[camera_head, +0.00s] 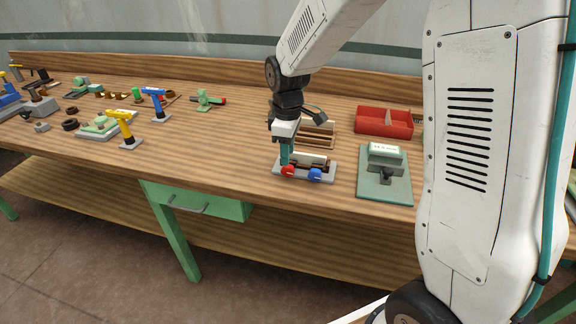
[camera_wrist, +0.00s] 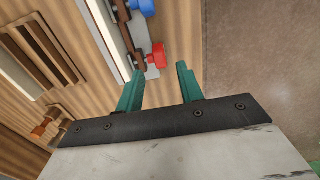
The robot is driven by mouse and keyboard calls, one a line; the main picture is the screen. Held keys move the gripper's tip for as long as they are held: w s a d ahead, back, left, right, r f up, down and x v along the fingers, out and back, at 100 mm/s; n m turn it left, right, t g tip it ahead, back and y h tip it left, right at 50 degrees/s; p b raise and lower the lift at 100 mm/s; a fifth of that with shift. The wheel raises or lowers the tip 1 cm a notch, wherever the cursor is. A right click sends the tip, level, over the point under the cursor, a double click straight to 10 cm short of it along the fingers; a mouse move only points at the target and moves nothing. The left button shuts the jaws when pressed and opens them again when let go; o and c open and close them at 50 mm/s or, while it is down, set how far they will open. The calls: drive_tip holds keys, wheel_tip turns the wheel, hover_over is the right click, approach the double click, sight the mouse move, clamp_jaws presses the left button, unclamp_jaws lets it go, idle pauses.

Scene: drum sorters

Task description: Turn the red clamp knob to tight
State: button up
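The red clamp knob (camera_head: 288,170) is on the front left of a small clamp fixture with a pale grey base (camera_head: 282,177). A blue knob (camera_head: 315,175) is to its right on the same fixture. My gripper (camera_head: 286,158) has teal fingers and points down at the red knob. In the wrist view, my gripper (camera_wrist: 161,70) is open. The red knob (camera_wrist: 157,55) shows just beyond the fingertips, roughly between them, with no clear contact. The blue knob (camera_wrist: 146,7) is at the top edge. The knob's marking is too small to read.
A green device with a display (camera_head: 397,174) stands right of the fixture. A red tray (camera_head: 384,122) and a slotted wooden rack (camera_head: 318,134) are behind. Yellow (camera_head: 125,128) and blue (camera_head: 155,103) drill-shaped tools stand to the left. The bench between them and the fixture is clear.

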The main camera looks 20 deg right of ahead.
sight(288, 171)
wheel_tip(288, 171, down, 5)
drive_tip(key=shift+f, duration=0.2)
clamp_jaws()
